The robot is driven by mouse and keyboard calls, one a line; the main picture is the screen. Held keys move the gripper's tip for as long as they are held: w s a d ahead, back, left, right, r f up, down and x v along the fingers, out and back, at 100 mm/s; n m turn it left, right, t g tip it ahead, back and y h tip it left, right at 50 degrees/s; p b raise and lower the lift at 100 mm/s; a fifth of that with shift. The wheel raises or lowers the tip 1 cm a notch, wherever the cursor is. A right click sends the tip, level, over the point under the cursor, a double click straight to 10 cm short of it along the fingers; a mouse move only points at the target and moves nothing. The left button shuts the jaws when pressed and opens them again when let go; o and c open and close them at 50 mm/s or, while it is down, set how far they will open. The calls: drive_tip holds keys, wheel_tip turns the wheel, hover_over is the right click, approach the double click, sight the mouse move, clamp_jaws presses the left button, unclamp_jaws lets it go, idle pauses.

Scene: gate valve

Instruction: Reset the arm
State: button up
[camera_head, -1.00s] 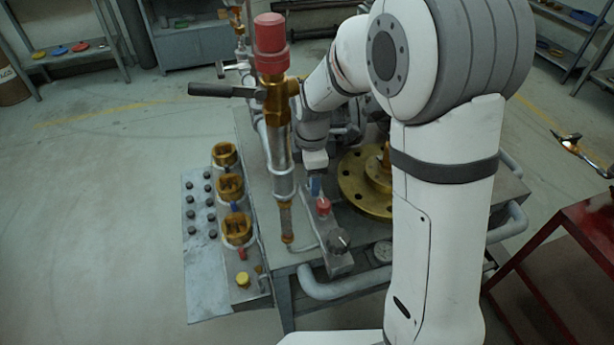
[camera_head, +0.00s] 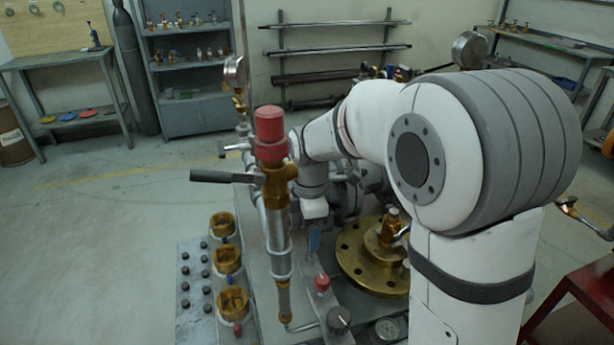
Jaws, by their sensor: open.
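My white and grey arm rises at the right, bends at a large elbow and runs left behind the tall pipe. Its wrist (camera_head: 313,180) points down behind the pipe. My gripper (camera_head: 345,195) is small, dark and largely lost among the grey valve parts; it is open, and I see nothing held in it. A brass flange with a valve stem (camera_head: 365,262) lies on the bench to the right of the wrist, partly covered by my arm. A tall pipe with a red cap (camera_head: 270,125) and a black lever (camera_head: 222,177) stands in front of the wrist.
Brass ring fittings (camera_head: 228,260) and a plate of dark knobs (camera_head: 190,285) sit at the bench's left. A red knob (camera_head: 322,283) and a gauge (camera_head: 387,328) are at its front. A red table (camera_head: 590,295) stands right. The floor at left is clear.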

drive_tip(key=s+d+r+m+t+p, duration=0.1)
drive_tip(key=s+d+r+m, duration=0.3)
drive_tip(key=s+m, duration=0.5)
drive_tip(key=s+d+r+m+t+p, duration=0.1)
drive_tip(key=s+d+r+m+p, duration=0.2)
drive_tip(key=s+d+m, duration=0.6)
drive_tip(key=shift+s+d+r+m+t, duration=0.15)
drive_tip(key=shift+s+r+m+t, duration=0.3)
drive_tip(key=shift+m, duration=0.65)
drive_tip(key=shift+w+r, duration=0.1)
drive_tip(key=shift+w, duration=0.05)
drive_tip(key=shift+c, duration=0.2)
